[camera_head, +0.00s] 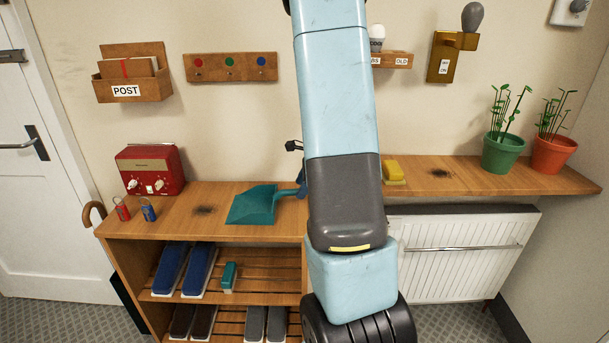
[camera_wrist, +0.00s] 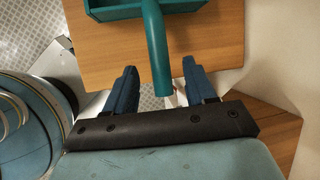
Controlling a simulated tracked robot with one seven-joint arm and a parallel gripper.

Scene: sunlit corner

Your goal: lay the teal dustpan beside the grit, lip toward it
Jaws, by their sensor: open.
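The teal dustpan (camera_head: 252,206) lies on the wooden bench top, its wide end to the left and its handle to the right. A dark patch of grit (camera_head: 204,210) is on the bench just left of the pan, with a small gap between. A second dark patch (camera_head: 440,173) is on the right shelf. My gripper (camera_wrist: 160,66) is open, with the dustpan's handle (camera_wrist: 155,45) between its blue fingers in the wrist view. I cannot tell whether they touch it. In the head view my arm hides most of the gripper and the handle's end.
A red radio-like box (camera_head: 150,170) and small red and blue tags stand at the bench's left. A yellow sponge-like block (camera_head: 393,171) and potted plants (camera_head: 503,150) are on the right shelf. Shoes (camera_head: 185,270) fill the racks below. A white radiator (camera_head: 463,250) is at right.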

